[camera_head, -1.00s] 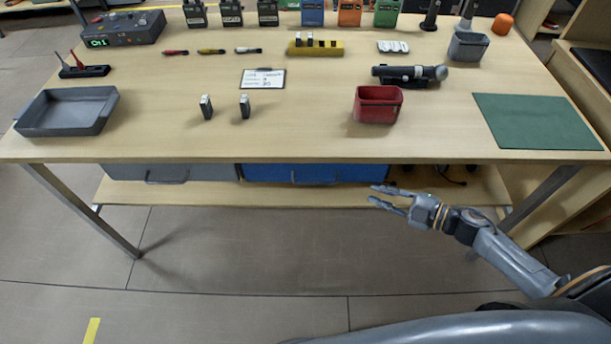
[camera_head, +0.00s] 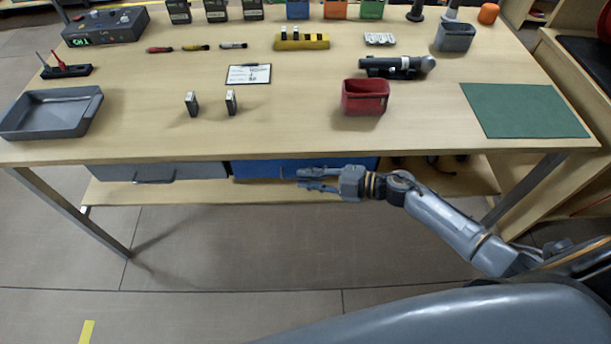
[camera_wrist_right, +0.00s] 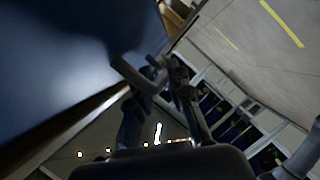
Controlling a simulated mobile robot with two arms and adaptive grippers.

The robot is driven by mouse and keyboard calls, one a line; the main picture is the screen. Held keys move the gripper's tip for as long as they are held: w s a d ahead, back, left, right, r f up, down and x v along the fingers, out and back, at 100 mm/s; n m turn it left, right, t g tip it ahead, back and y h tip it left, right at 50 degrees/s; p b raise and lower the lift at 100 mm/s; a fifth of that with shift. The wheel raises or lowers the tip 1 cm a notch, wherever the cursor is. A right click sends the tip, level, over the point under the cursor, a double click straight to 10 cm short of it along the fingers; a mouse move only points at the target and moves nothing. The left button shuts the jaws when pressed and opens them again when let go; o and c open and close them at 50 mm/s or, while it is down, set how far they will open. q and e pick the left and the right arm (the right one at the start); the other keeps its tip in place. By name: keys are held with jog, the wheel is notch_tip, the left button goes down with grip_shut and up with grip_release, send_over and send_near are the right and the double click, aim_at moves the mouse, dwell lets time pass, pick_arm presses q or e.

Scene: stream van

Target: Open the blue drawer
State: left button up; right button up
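The blue drawer (camera_head: 262,168) hangs under the table's front edge, right of a grey drawer; its front is closed against the frame. In the right wrist view a large blue surface (camera_wrist_right: 50,70) fills the left side, with a grey bar like a handle (camera_wrist_right: 128,72) by the fingertips. My right gripper (camera_head: 301,179) is in front of the blue drawer's right half, pointing left, at handle height. Its two fingers show apart, one above the other, and they cover part of the handle. Whether they touch it is not clear. My left gripper is not in view.
The grey drawer (camera_head: 160,173) is to the left, with its own handle. The tabletop (camera_head: 290,130) overhangs my gripper, and a low shelf (camera_head: 220,192) runs beneath. A red bin (camera_head: 365,98) stands above on the table. The floor in front is clear.

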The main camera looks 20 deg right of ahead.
jog(key=shift+w+a+f, duration=0.1)
jog(key=shift+w+a, duration=0.2)
jog(key=shift+a, duration=0.15)
grip_shut()
jog(key=shift+s, duration=0.15)
